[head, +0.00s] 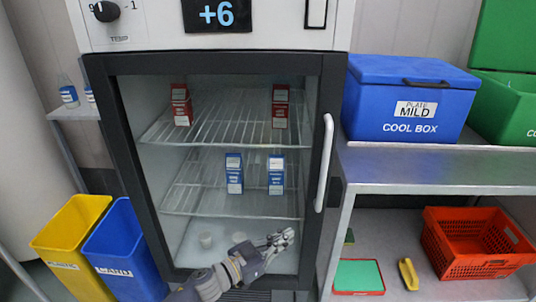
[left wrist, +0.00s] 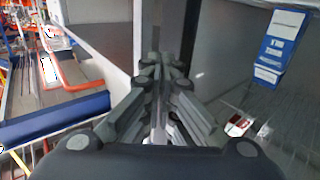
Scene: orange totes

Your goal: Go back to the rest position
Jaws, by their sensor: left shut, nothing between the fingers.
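My left gripper (head: 281,240) is in front of the lower part of a glass-fronted fridge (head: 325,90) in the head view. Its fingers are together with nothing between them. The fingers also show closed in the left wrist view (left wrist: 160,75). Two red cartons, one at the left (head: 181,105) and one at the right (head: 280,106), stand on the fridge's upper shelf. Two blue cartons, one (head: 234,174) beside the other (head: 276,175), stand on the shelf below. My right gripper is out of view.
A blue cool box (head: 385,120) stands on a metal bench (head: 440,170) at the right. An orange crate (head: 450,265) and a green-topped tray (head: 359,277) lie on the lower shelf. Yellow (head: 65,240) and blue (head: 115,245) bins stand at the left. The fridge handle (head: 326,160) projects at the right.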

